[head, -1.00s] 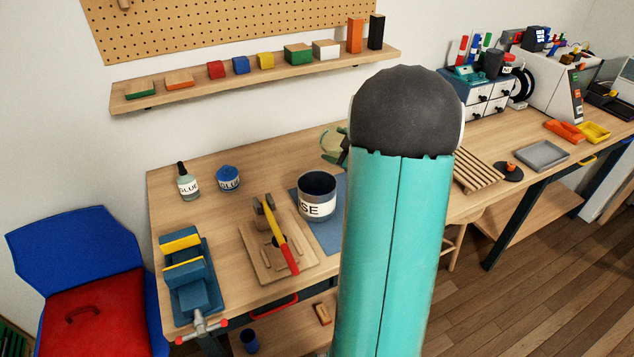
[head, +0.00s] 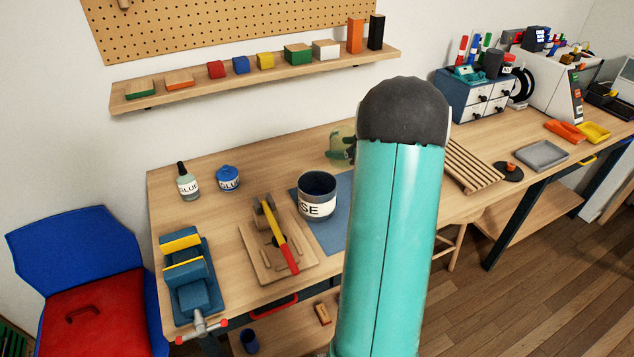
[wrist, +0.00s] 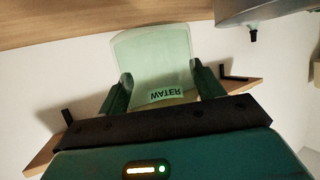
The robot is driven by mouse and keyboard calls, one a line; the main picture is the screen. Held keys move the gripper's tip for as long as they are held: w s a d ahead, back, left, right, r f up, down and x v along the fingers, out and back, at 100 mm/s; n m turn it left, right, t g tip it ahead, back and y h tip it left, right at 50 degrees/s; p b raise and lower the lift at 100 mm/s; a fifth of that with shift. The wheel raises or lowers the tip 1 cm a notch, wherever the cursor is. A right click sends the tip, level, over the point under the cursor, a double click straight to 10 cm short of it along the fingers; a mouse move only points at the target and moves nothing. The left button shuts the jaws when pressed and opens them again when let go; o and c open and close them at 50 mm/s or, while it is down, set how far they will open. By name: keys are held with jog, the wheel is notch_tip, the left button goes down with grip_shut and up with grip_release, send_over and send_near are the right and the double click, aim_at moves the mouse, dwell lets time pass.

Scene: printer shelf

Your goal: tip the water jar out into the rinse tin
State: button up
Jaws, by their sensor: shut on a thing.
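The rinse tin (head: 318,207) is a dark grey, open-topped tin with a white label ending in "SE". It stands upright on the blue mat (head: 335,232). The water jar (head: 338,134) is pale, greenish and see-through, behind the tin and partly hidden by my arm; it looks roughly upright. In the wrist view the jar (wrist: 152,55) sits between the two dark green fingers of my gripper (wrist: 159,85), its WATER label upside down in that picture. My gripper is shut on the jar. I cannot make out the water level.
A hammer (head: 282,245) lies on a wooden board left of the tin. A blue vise (head: 190,275), a glue bottle (head: 188,183) and a blue glue pot (head: 228,179) are further left. A slatted wooden rack (head: 465,168) is right of my arm. The wall shelf (head: 200,91) hangs behind.

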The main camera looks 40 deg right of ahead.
aim_at(333, 132)
jog(key=shift+r, duration=2.6)
